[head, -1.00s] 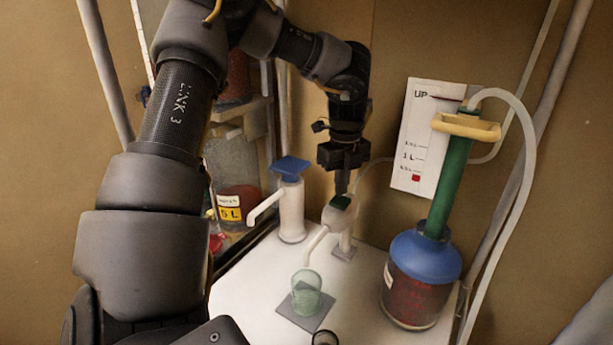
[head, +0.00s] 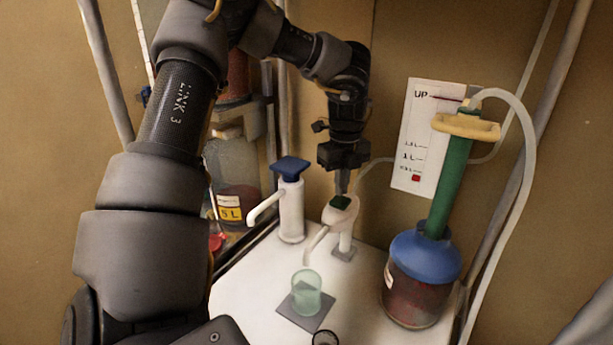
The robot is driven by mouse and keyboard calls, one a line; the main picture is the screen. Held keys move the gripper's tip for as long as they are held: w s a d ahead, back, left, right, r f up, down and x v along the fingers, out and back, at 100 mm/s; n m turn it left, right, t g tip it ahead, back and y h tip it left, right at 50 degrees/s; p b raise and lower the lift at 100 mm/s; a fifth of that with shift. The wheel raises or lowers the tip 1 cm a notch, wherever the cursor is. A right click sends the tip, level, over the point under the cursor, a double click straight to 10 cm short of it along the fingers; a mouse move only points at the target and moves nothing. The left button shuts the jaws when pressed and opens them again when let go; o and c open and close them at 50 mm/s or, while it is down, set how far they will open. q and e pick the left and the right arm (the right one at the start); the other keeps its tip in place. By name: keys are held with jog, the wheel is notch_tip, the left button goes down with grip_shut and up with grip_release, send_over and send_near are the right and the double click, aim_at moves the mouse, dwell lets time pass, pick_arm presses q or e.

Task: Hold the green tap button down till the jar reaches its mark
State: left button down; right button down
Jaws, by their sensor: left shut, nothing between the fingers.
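The green tap button (head: 341,202) sits on top of a white tap (head: 336,216) whose spout points down to the left. My left gripper (head: 342,190) is shut and empty, its fingertips pointing down at the button's back edge; I cannot tell whether they touch it. A pale green, see-through jar (head: 306,291) stands upright on a grey square pad (head: 293,318) below the spout. Its mark and its fill level are too small to make out. My right gripper is not in view.
A blue-topped pump dispenser (head: 291,205) stands left of the tap. A blue-lidded bucket (head: 420,285) with a green pump and yellow handle stands at right, before a white level chart (head: 419,135). A "5 L" container (head: 230,205) is behind left. The white tabletop's (head: 245,295) front left is clear.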

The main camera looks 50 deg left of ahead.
pick_arm(q)
jog(key=shift+f, duration=0.2)
dwell(0.4)
jog(key=shift+f+b, duration=1)
jog(key=shift+b, duration=0.1)
dwell(6.3)
